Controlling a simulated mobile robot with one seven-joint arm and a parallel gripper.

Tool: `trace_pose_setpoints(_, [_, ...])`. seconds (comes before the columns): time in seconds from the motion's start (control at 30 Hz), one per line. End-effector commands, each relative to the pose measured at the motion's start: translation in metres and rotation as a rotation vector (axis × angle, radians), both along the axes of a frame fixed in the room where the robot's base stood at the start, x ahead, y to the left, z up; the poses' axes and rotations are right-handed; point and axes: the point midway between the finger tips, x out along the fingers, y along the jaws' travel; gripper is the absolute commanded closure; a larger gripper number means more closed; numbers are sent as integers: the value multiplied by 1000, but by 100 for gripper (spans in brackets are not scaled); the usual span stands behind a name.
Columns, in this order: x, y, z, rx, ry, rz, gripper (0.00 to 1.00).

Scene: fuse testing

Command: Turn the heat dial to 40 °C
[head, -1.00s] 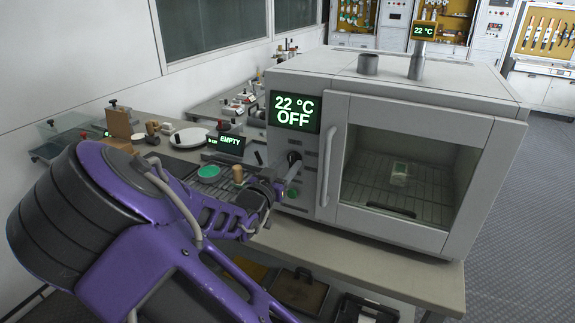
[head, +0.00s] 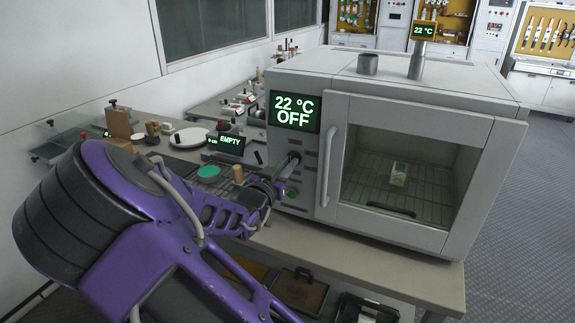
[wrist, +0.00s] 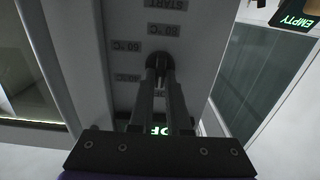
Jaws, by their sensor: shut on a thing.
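The oven's display (head: 294,111) reads 22 °C and OFF in green. Below it, the dark round heat dial (head: 295,157) sits on the front panel, partly hidden by my gripper (head: 285,168). In the wrist view, the two fingers of my gripper (wrist: 160,75) are close together on the dial (wrist: 158,58), shut on its grip. Printed labels stand near the dial, among them START, 80 °C and 60 °C; a further one is too dim to read surely. The dial's pointing direction is hidden by the fingers.
The oven door (head: 405,175) is shut, with its vertical handle (head: 329,167) just right of the dial.

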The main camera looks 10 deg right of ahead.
Motion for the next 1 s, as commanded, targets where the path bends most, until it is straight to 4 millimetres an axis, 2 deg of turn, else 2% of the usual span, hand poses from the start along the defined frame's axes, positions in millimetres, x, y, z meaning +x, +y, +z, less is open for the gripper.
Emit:
trace_pose_setpoints(0.37, [0,-1,-4,130,-93,-1,100])
trace_pose_setpoints(1.0, [-2,-3,-7,600,-436,-1,100])
